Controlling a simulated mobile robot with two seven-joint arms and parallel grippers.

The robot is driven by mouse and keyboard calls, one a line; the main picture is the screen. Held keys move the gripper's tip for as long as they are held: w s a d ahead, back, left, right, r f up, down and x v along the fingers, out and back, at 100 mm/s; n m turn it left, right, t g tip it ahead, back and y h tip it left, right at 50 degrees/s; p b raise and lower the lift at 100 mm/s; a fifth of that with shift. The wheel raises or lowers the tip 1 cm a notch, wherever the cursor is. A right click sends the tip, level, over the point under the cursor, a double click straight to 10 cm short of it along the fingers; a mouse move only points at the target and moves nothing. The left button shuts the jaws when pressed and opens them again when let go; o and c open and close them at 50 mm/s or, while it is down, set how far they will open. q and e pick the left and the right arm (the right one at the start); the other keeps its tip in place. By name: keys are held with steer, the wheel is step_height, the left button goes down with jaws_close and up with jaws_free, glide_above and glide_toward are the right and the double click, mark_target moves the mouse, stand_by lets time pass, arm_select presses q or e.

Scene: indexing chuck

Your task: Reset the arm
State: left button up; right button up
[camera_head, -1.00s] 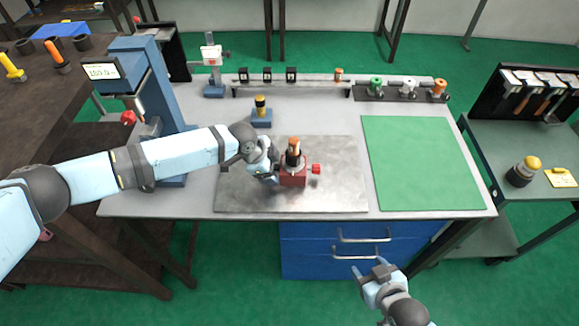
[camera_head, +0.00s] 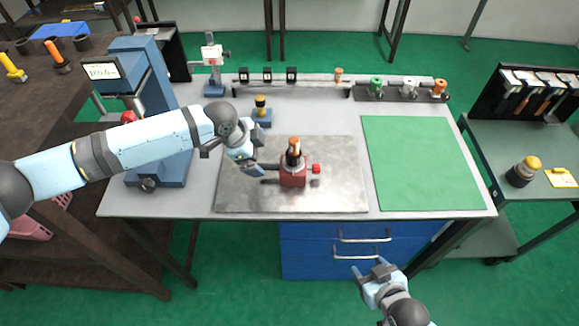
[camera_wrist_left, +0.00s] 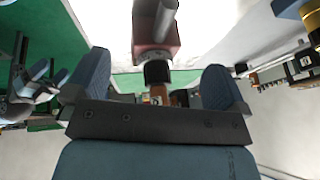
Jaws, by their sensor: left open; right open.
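The indexing chuck is a red block (camera_head: 293,178) on the metal plate (camera_head: 235,195). A black and orange cylindrical piece (camera_head: 294,148) stands upright in its top, and a red knob (camera_head: 316,169) sticks out on its right. My left gripper (camera_head: 262,173) is open and empty, just left of the chuck. In the left wrist view the red block (camera_wrist_left: 157,45) shows ahead of the open fingers (camera_wrist_left: 158,85), apart from them. My right gripper (camera_head: 372,268) is open and empty in front of the bench's blue drawers.
A blue press (camera_head: 155,85) stands at the bench's left. A blue block with a yellow-black piece (camera_head: 261,110) sits behind the plate. A green mat (camera_head: 420,160) lies clear on the right. A rack of coloured spools (camera_head: 400,92) lines the back right.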

arm_select(q)
steer(key=shift+v, duration=1.7)
steer(key=s+d+f+n+t+h, duration=0.4)
steer(key=s+d+f+n+h, duration=0.15)
steer(key=s+d+f, duration=0.35)
steer(key=s+a+f+n+t+y, duration=0.2)
steer(key=s+a+n, duration=0.3)
steer(key=s+a, duration=0.4)
steer(key=s+a+f+n+t+y, duration=0.2)
steer(key=s+a+f+n+y, duration=0.2)
steer(key=s+a, duration=0.4)
steer(key=shift+s+a+f+n+t+y, duration=0.35)
steer(key=shift+s+a+f+n+t, duration=0.1)
steer(key=shift+a+f, duration=0.4)
arm_select(e)
steer(key=shift+s+d+m+t, duration=0.15)
steer(key=shift+s+m, duration=0.15)
steer(key=shift+s, duration=0.25)
steer(key=shift+s+d+m+t, duration=0.15)
steer(key=shift+s+m, duration=0.15)
steer(key=shift+s, duration=0.2)
arm_select(q)
steer(key=shift+r, duration=0.1)
